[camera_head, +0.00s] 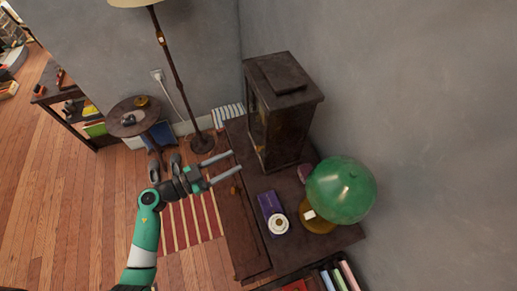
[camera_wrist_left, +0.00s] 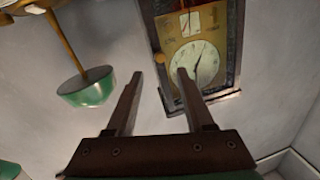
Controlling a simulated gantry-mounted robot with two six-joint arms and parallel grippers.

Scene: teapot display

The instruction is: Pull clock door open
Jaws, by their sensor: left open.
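The dark wooden clock (camera_head: 288,125) stands upright on the cabinet against the wall. Its front faces left, towards my left gripper, and is seen only at a steep angle in the head view. In the left wrist view, where the scene appears upside down, the clock's pale round dial (camera_wrist_left: 196,62) and yellowish face sit inside a dark frame. I cannot tell whether the door is fully closed. My left gripper (camera_head: 236,161) is open and empty, in front of the clock and apart from it. Its two fingers (camera_wrist_left: 159,74) point towards the clock front. My right gripper is not in view.
A green-shaded lamp (camera_head: 342,190) and a purple box (camera_head: 269,206) with a white cup-like item (camera_head: 279,224) stand on the cabinet (camera_head: 242,240). A floor lamp (camera_head: 175,72) and a small round table (camera_head: 133,118) are behind left. Books lie at the lower right.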

